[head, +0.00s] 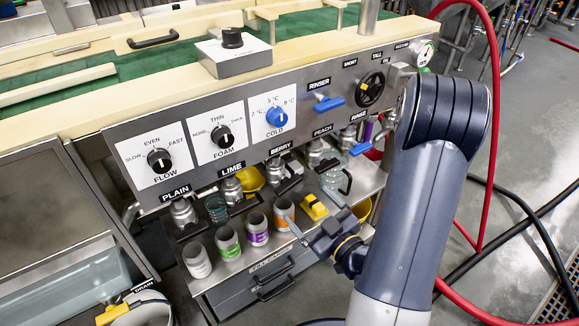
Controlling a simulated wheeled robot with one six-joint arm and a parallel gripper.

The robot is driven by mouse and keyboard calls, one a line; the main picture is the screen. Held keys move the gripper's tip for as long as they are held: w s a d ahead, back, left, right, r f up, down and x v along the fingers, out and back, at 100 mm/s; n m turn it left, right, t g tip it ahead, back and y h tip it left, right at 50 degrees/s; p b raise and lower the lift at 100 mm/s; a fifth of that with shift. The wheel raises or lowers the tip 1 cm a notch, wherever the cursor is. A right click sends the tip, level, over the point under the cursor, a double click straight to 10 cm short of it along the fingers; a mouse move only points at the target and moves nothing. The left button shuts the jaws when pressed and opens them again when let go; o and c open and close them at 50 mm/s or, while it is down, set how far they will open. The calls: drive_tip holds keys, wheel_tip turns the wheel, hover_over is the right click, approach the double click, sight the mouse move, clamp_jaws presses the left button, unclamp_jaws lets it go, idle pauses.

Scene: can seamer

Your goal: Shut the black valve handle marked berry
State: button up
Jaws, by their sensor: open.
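The BERRY label (280,148) is on the grey panel's lower edge, between LIME and PEACH. Below it hangs a metal valve with a black handle (290,185), which looks turned across the valve; its exact angle is hard to tell at this size. My gripper (308,207) is open and empty, in front of and below the berry handle, apart from it. Its fingers point up and left toward the row of valves.
Black handles also sit at the lime (243,206) and peach (347,182) valves close by. Cans, including an orange-marked one (284,213), stand on the shelf below, with a yellow block (314,206) beside them. A red hose (494,130) hangs at right.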

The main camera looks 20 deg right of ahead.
sight(291, 187)
drive_tip(key=x, duration=1)
drive_tip(key=shift+w+a, duration=0.15)
drive_tip(key=shift+w, duration=0.15)
drive_tip(key=shift+c, duration=0.3)
